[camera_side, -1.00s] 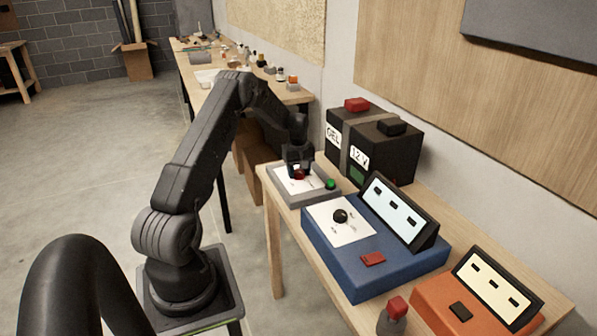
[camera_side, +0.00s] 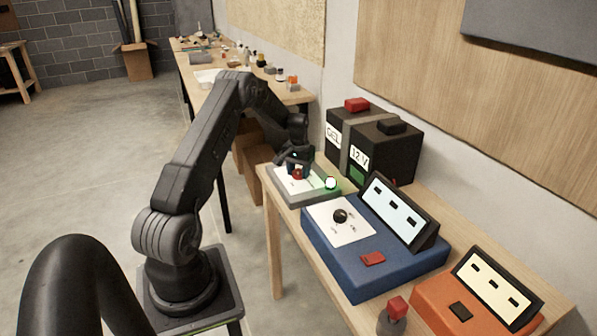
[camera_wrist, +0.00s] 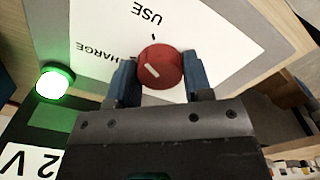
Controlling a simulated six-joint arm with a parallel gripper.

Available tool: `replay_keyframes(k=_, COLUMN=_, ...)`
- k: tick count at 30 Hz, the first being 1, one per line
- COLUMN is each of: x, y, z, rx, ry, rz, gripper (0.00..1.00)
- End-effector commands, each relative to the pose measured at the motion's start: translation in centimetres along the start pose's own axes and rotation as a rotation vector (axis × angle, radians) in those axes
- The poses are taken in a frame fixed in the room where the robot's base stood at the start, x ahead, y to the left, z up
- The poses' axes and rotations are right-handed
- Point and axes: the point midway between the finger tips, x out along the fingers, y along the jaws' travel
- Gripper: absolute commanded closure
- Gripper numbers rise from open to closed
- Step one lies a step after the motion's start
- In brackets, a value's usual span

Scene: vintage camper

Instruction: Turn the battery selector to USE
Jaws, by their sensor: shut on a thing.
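The battery selector is a grey box (camera_side: 296,202) with a white printed plate (camera_side: 283,181) and a red knob (camera_side: 298,174). In the wrist view the red knob (camera_wrist: 169,62) sits between the two blue fingers of my gripper (camera_wrist: 160,80), which is shut on it. A short white mark (camera_wrist: 152,71) on the knob lies at a slant; a black tick (camera_wrist: 153,37) stands on the plate below the upside-down word USE (camera_wrist: 146,14). CHARGE (camera_wrist: 90,48), partly hidden by a finger, is to the left. A green lamp (camera_wrist: 53,84) on the box glows brightly.
A black battery (camera_side: 385,150) marked GEL and 12 V stands right behind the selector. A blue box (camera_side: 370,278) with a black knob and tilted display is in front, and an orange box (camera_side: 430,300) is further right. Open floor lies to the left.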

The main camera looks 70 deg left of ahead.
Motion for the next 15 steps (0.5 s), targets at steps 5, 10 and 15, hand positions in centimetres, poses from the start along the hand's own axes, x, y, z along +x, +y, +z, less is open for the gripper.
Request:
replay_keyframes(k=5, x=0.03, y=0.0, z=0.07, rx=0.147, ry=-0.003, rz=0.0, gripper=0.78)
replay_keyframes(k=10, x=0.04, y=0.0, z=0.08, rx=0.257, ry=-0.003, rz=0.0, gripper=0.78)
replay_keyframes(k=15, x=0.04, y=-0.01, z=0.08, rx=0.333, ry=-0.003, rz=0.0, gripper=0.78)
